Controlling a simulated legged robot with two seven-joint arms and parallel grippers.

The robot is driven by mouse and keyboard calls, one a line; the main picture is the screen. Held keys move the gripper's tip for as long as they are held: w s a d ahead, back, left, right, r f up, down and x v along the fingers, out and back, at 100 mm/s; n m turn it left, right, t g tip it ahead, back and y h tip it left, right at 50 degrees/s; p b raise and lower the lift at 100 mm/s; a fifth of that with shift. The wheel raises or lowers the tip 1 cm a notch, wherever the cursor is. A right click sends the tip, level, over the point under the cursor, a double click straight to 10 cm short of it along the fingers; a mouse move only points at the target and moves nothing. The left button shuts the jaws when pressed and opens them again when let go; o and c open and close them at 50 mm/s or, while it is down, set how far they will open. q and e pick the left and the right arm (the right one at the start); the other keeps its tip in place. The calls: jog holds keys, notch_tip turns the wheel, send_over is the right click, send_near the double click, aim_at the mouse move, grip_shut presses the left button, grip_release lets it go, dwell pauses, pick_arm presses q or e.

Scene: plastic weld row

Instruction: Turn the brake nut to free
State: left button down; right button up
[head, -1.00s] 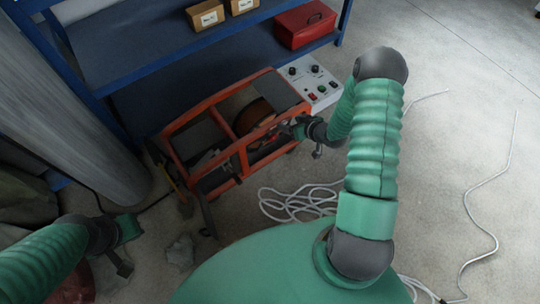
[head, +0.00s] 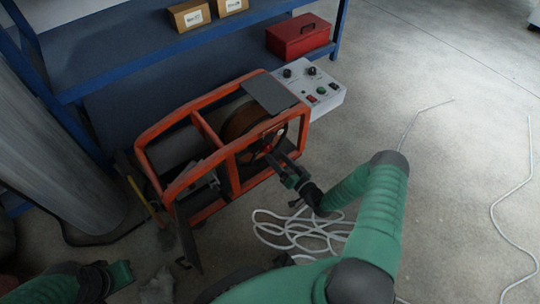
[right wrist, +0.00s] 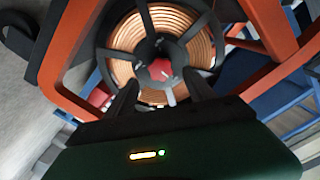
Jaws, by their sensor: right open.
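The brake nut (right wrist: 160,68) shows as a red piece at the hub of a spool (right wrist: 195,45) wound with copper-coloured wire, with dark spokes. In the head view the red nut (head: 267,148) is small, on the side of the orange frame. My right gripper (head: 279,162) is just in front of the hub. In the right wrist view its two dark fingers (right wrist: 163,88) are spread apart, pointing at the hub, with nothing between them. I cannot tell whether they touch anything. My left gripper (head: 122,273) is low at the left, away from the frame; its jaws are unclear.
The orange frame (head: 208,128) has bars around the spool. A control box (head: 312,88) with knobs adjoins it. A blue shelf (head: 150,60) holds a red toolbox (head: 298,36) and cardboard boxes. White cable (head: 300,232) lies coiled on the floor; the floor at right is mostly clear.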

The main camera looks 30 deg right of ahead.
pick_arm(q)
jog(key=b+x, duration=0.1)
jog(key=x, duration=0.1)
jog(key=shift+s+f+b, duration=0.2)
jog(key=shift+f+b, duration=0.15)
pick_arm(e)
jog(key=w, duration=0.5)
jog(key=shift+w+a, duration=0.1)
jog(key=shift+a, duration=0.1)
jog(key=shift+c, duration=0.2)
jog(key=c, duration=1.3)
